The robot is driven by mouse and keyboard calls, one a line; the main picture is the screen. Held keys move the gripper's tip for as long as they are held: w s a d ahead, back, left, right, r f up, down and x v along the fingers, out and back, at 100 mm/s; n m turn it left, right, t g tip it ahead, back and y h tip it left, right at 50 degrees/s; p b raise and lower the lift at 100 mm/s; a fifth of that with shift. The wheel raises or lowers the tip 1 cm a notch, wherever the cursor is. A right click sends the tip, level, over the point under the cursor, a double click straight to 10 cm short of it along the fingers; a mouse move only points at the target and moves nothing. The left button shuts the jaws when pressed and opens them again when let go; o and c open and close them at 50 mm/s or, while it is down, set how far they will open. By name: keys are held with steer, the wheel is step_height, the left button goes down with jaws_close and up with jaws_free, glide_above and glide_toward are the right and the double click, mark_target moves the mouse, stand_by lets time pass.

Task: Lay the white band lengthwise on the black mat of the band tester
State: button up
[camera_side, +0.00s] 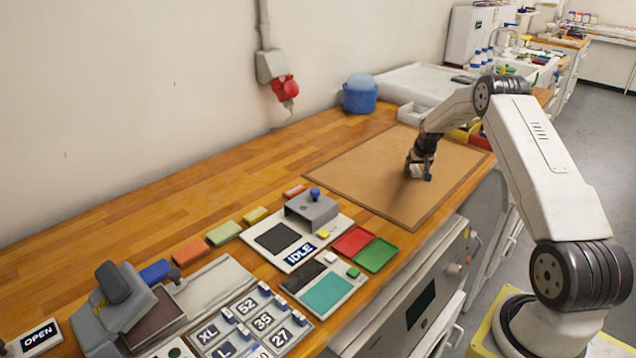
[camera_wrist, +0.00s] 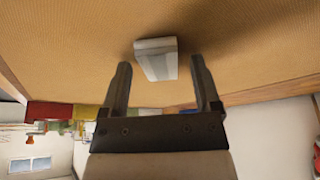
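A white band (camera_wrist: 157,60) lies on the brown board and shows as a small folded-looking block in the wrist view. In the side view the white band (camera_side: 415,171) is small and partly hidden by my gripper (camera_side: 421,173). My gripper also shows in the wrist view (camera_wrist: 160,62); it is open, with one finger on each side of the band and a visible gap on both sides. The band tester (camera_side: 312,211) stands left of the board, with a grey head and an IDLE display. Its black mat (camera_side: 278,237) is flat and bare.
The brown board (camera_side: 370,178) is otherwise clear. Red and green trays (camera_side: 375,254), a teal-pad panel (camera_side: 325,291), coloured blocks (camera_side: 223,233) and a size-label panel (camera_side: 240,322) crowd the bench around the tester. A blue bucket (camera_side: 360,98) stands by the wall.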

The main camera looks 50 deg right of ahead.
steer(key=shift+r, duration=0.15)
steer(key=v, duration=1.2)
stand_by(0.4)
steer(key=shift+a, duration=0.1)
stand_by(0.4)
